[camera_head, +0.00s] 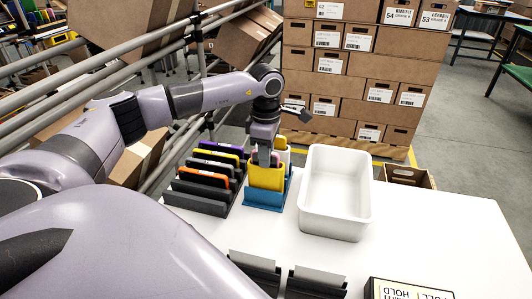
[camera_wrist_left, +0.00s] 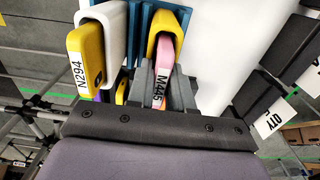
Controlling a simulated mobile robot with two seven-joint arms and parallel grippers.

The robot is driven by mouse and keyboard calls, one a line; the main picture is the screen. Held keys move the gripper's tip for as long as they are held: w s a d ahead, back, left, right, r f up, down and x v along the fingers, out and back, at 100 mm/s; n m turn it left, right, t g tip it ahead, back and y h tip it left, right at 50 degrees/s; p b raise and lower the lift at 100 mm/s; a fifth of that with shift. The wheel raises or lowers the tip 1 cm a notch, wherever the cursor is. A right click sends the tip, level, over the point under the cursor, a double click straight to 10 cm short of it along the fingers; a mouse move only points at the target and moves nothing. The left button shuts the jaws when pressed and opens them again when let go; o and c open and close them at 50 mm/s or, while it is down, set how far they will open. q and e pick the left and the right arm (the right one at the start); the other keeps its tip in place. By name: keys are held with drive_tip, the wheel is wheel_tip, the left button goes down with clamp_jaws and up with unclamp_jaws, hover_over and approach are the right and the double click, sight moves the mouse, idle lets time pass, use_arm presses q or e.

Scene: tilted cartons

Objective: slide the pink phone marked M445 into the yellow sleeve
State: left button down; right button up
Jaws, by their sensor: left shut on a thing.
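The pink phone (camera_wrist_left: 163,62) marked M445 shows in the left wrist view, between my left gripper's (camera_wrist_left: 166,95) fingers, which are shut on it. Its far end is at the mouth of the yellow sleeve (camera_wrist_left: 165,22) and seems to be inside it; how deep I cannot tell. In the head view the yellow sleeve (camera_head: 266,178) stands upright in a blue stand (camera_head: 263,197), with my left gripper (camera_head: 265,160) directly above it. The gripper hides most of the phone there. My right gripper is not in view.
A white sleeve (camera_wrist_left: 114,35) and a yellow phone (camera_wrist_left: 83,60) marked N294 are beside the yellow sleeve. A dark rack (camera_head: 197,195) with several phones is left of the stand, a white bin (camera_head: 337,212) right. Dark holders with cards and a sign (camera_head: 408,289) are in front.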

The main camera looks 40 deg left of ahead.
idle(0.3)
use_arm(q)
drive_tip(key=c, duration=0.9)
unclamp_jaws()
drive_tip(key=shift+c, duration=0.2)
wheel_tip(320, 180, up, 7)
drive_tip(key=shift+r, duration=0.1)
